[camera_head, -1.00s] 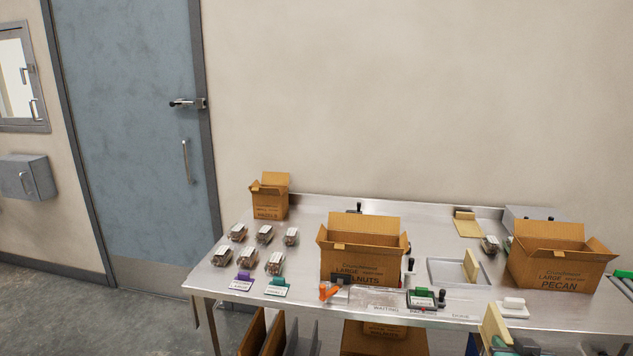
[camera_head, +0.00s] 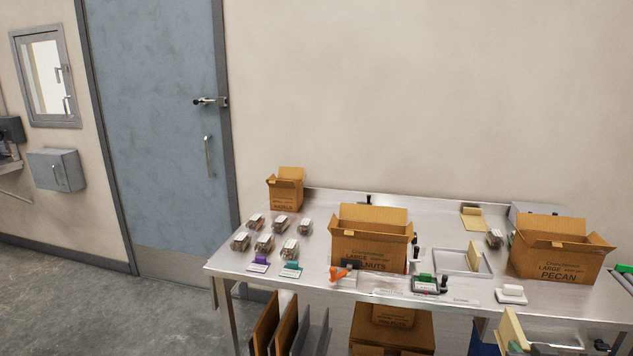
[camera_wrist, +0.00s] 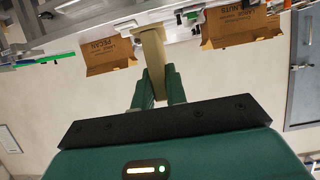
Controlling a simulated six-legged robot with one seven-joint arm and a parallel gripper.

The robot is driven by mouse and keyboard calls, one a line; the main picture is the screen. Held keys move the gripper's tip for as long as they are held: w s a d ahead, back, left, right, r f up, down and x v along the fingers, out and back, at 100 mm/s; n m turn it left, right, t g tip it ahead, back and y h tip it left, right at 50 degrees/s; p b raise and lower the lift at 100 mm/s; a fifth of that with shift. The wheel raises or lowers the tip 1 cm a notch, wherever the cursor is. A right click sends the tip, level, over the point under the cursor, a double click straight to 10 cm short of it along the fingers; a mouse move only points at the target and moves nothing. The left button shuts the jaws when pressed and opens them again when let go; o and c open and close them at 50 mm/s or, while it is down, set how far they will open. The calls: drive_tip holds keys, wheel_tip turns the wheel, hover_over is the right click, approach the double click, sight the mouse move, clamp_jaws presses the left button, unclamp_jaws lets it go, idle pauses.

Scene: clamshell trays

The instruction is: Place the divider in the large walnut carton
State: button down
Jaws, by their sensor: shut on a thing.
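My gripper (camera_wrist: 158,88) is shut on a tan divider (camera_wrist: 153,50) in the wrist view, with the divider standing out between the two green fingers. In the head view the held divider (camera_head: 513,329) shows at the lower right, in front of the table's front edge. The large walnut carton (camera_head: 369,243) stands open on the middle of the table, to the left of my gripper and apart from it. Its front print is partly covered by a dark object and an orange-handled tool. The inside of the carton is hidden by its front wall.
An open large pecan carton (camera_head: 557,265) stands at the table's right. A grey tray (camera_head: 448,262) with another tan divider (camera_head: 474,256) lies between the cartons. Several clamshells (camera_head: 264,243) and a small carton (camera_head: 286,190) are at the left. A tape dispenser (camera_head: 344,273) sits by the walnut carton.

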drive_tip(key=shift+s, duration=0.35)
drive_tip(key=w+a+f+n+y, duration=0.2)
drive_tip(key=w+a+f, duration=0.5)
drive_tip(key=w+a, duration=0.3)
drive_tip(key=w+a+f+n+y, duration=0.1)
drive_tip(key=w+a+f+y, duration=0.1)
drive_tip(key=w+a+f, duration=0.9)
drive_tip(key=a+f, duration=0.2)
drive_tip(key=a, duration=0.4)
drive_tip(key=s+f, duration=0.5)
drive_tip(key=f, duration=0.1)
drive_tip(key=shift+a+n+t, duration=0.2)
drive_tip(key=shift+n+t, duration=0.1)
drive_tip(key=shift+t, duration=0.1)
drive_tip(key=shift+w+d+f, duration=0.1)
drive_tip(key=shift+d, duration=0.05)
